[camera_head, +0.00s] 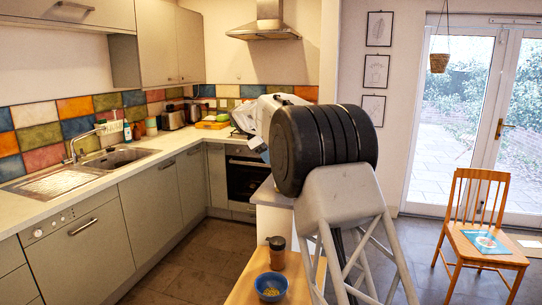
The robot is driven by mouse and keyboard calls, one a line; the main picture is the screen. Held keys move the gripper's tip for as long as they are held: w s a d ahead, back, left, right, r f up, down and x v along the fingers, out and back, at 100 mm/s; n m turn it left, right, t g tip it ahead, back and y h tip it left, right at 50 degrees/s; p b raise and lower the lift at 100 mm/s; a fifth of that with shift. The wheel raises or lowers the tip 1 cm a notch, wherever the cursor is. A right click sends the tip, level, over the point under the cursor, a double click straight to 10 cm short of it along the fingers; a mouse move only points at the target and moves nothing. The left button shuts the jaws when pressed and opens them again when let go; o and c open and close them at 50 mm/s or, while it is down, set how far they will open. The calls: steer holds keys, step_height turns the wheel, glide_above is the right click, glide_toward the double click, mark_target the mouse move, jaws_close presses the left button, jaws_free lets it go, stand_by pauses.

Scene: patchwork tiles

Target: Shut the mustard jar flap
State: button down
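A small brown jar with a dark top (276,252) stands upright on a wooden surface (243,290) at the bottom centre. It is the only jar near my arm and may be the mustard jar. Its dark top is too small to tell whether a flap on it is raised or shut.
A blue bowl (270,286) with yellowish bits stands close in front of the jar. A counter with a sink (118,158) runs along the left, with an oven (245,178) behind. A wooden chair (482,235) holding a blue booklet stands at the right.

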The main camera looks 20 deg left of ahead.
steer(key=shift+a+f+h, duration=0.2)
steer(key=shift+f+h, duration=0.55)
steer(key=shift+h, duration=0.35)
steer(key=c, duration=1)
jaws_free()
steer(key=shift+c, duration=0.2)
steer(key=v, duration=0.8)
steer(key=shift+d, duration=0.15)
